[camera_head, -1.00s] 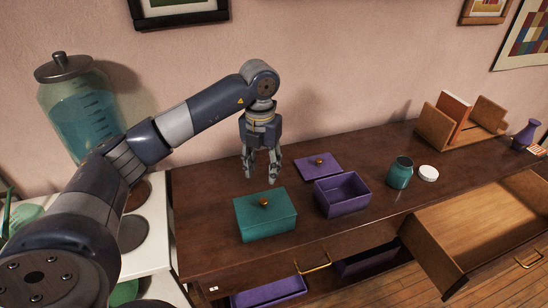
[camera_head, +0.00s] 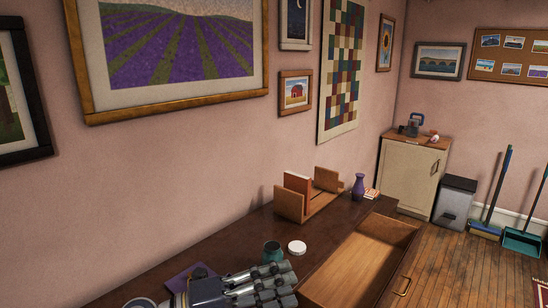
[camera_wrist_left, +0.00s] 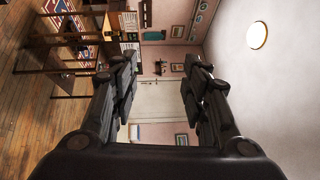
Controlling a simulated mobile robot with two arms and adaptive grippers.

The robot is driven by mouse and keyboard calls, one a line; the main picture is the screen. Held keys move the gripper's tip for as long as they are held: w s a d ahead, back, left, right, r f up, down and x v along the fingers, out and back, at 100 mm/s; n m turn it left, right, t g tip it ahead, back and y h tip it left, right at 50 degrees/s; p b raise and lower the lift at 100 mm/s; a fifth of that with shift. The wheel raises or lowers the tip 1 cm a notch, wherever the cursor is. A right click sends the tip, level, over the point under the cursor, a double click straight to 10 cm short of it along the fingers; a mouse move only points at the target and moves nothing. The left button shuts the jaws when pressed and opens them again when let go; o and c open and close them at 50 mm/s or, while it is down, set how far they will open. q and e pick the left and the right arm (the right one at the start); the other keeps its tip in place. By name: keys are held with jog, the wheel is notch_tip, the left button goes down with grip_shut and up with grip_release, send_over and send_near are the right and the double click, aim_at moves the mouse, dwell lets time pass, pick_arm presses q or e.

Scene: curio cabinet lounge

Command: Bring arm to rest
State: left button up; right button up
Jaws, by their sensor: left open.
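My left gripper (camera_head: 290,282) is low in the head view, in front of the dark cabinet top, with its fingers pointing right. It is open and empty. In the left wrist view its two fingers (camera_wrist_left: 165,78) stand wide apart, with only the far room, a pale door and the ceiling between them. Most of my left arm is below the picture. My right gripper is not in view.
A teal jar (camera_head: 271,252) and white lid (camera_head: 297,247) are just beyond the gripper. An open drawer (camera_head: 358,265) juts out at right. A wooden book holder (camera_head: 292,205) and purple vase (camera_head: 358,188) stand farther back.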

pick_arm(q)
jog(key=w+a+r+n+t+y, duration=0.2)
jog(key=a+n+t+y, duration=0.15)
jog(key=n+t, duration=0.4)
jog(key=w+a+r+n+t+y, duration=0.1)
jog(key=w+a+n+t+y, duration=0.2)
jog(key=a+n+t, duration=0.35)
jog(key=s+a+f+n+g+y, duration=0.3)
jog(key=a+f+n+y, duration=0.3)
jog(key=f+n, duration=0.3)
jog(key=s+a+f+n+g+y, duration=0.3)
jog(key=a+f+n+y, duration=0.35)
jog(key=f, duration=0.45)
jog(key=s+f+n+g, duration=0.1)
jog(key=s+f+g, duration=0.25)
jog(key=s, duration=0.35)
jog(key=s+d+f+g+h, duration=0.1)
jog(key=s+f+g, duration=0.2)
jog(key=s+f, duration=0.35)
jog(key=s+f+n+g, duration=0.1)
jog(key=s+f+g, duration=0.2)
jog(key=s, duration=0.5)
notch_tip(320, 180, down, 26)
jog(key=s+f+g, duration=0.1)
jog(key=s+g, duration=0.1)
jog(key=s+a+f, duration=0.2)
jog(key=s+f, duration=1.3)
jog(key=s, duration=0.1)
jog(key=shift+s+a+f+g, duration=0.15)
jog(key=shift+s+a+g, duration=0.2)
